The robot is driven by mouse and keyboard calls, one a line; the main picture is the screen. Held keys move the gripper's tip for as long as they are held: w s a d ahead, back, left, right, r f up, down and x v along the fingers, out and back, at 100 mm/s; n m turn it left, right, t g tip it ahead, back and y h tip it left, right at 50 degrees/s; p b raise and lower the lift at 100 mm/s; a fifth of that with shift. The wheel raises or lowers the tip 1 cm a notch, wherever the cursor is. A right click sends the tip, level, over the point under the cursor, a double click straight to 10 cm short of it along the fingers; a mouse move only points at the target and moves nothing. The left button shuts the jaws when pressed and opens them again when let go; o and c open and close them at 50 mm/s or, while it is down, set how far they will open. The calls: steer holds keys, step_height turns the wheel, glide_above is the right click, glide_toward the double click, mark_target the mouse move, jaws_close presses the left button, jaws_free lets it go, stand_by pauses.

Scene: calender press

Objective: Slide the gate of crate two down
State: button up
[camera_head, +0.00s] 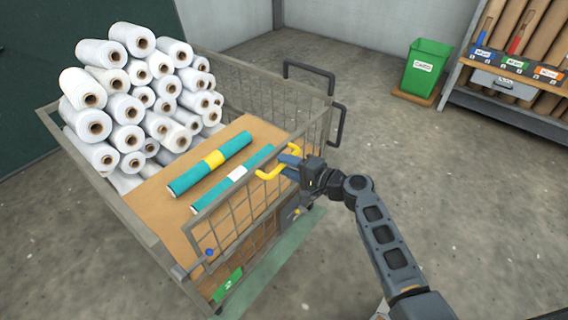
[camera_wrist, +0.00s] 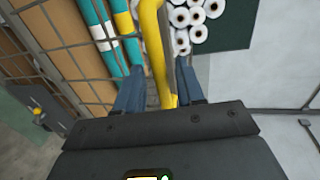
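A bent yellow handle (camera_head: 268,174) is on the gate. My gripper (camera_head: 289,165) is at this handle, blue fingers pointing left. In the wrist view, the yellow handle (camera_wrist: 154,45) passes between the two fingers of my gripper (camera_wrist: 160,80), with small gaps seeming to show beside it. The fingers look apart, not closed on it.
White rolls (camera_head: 128,108) are piled in the crate's far part. Two teal rolls (camera_head: 207,172) lie on the brown board (camera_head: 165,205). Black bars (camera_head: 336,125) stick out at the crate's right end. A green bin (camera_head: 426,66) and a shelf are far right, with bare floor between.

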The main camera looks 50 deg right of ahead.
steer(key=shift+x, duration=0.9)
steer(key=shift+c, duration=0.3)
jaws_close()
